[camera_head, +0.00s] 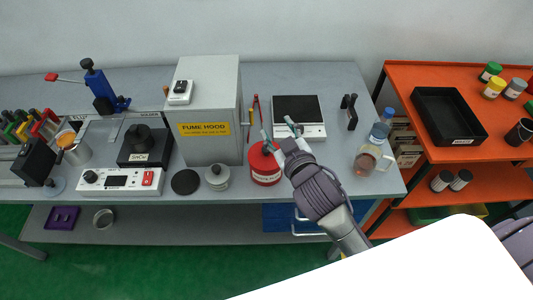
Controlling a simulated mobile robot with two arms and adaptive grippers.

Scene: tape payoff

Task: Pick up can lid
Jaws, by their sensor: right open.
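A red can (265,168) with a pale label stands on the grey bench in front of the hood. Its top is partly hidden by my right gripper, so I cannot tell whether a separate lid lies there. A flat black disc (185,181) lies on the bench to the left, and a small metal pot (217,177) with a knobbed lid stands between it and the red can. My right gripper (278,128) is open and appears empty, its fingers over or just behind the red can's top right. My left gripper is not in view.
The grey fume hood (209,107) stands left of the gripper. A scale (299,116) lies behind it. A glass jug (372,160) and blue-capped bottle (380,130) stand right. An orange shelf (438,74) holds a black tray (418,93).

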